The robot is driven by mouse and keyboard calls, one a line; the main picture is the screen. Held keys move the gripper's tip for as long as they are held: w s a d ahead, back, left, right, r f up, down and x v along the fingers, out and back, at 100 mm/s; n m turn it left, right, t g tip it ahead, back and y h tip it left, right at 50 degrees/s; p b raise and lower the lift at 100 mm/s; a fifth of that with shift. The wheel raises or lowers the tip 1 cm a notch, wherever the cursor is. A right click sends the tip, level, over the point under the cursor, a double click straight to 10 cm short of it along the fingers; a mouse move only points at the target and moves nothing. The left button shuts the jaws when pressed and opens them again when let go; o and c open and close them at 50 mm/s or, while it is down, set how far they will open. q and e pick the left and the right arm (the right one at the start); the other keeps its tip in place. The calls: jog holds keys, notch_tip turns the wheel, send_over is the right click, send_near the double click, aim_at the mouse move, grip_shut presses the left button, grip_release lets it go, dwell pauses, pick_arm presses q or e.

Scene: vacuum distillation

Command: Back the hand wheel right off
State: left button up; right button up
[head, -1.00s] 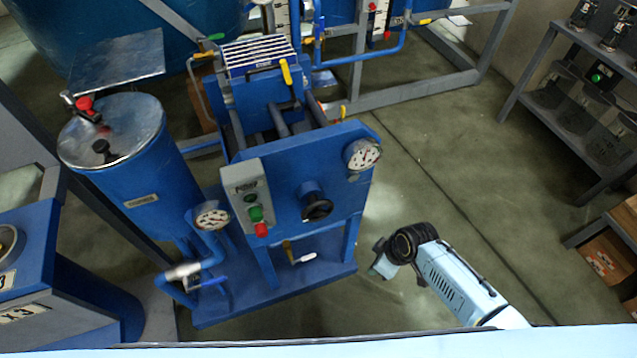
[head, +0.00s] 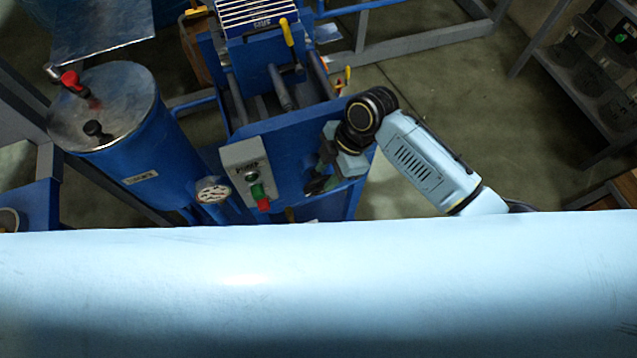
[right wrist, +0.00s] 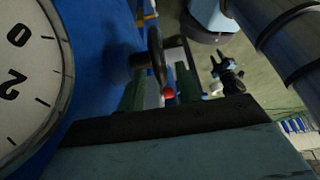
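The hand wheel (right wrist: 157,55) shows in the right wrist view as a dark rim seen nearly edge-on, standing out from the blue panel (right wrist: 95,35). My right gripper (right wrist: 160,88) has its two green fingers apart, with the lower part of the rim appearing between them. I see a gap beside the rim and cannot tell if either finger touches it. In the head view my right gripper (head: 319,172) is at the front of the blue machine (head: 285,145), covering the place of the wheel. My left gripper is not in view.
A pressure gauge (right wrist: 25,75) is close beside the right gripper in the wrist view. A control box (head: 245,170) with green and red buttons is left of the gripper. A blue metal-lidded tank (head: 150,165) stands further left. Open floor (head: 430,100) lies right of the machine.

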jog(key=b+x, duration=0.1)
jog(key=x, duration=0.4)
jog(key=shift+a+f, duration=0.1)
jog(key=shift+f, duration=0.15)
grip_shut()
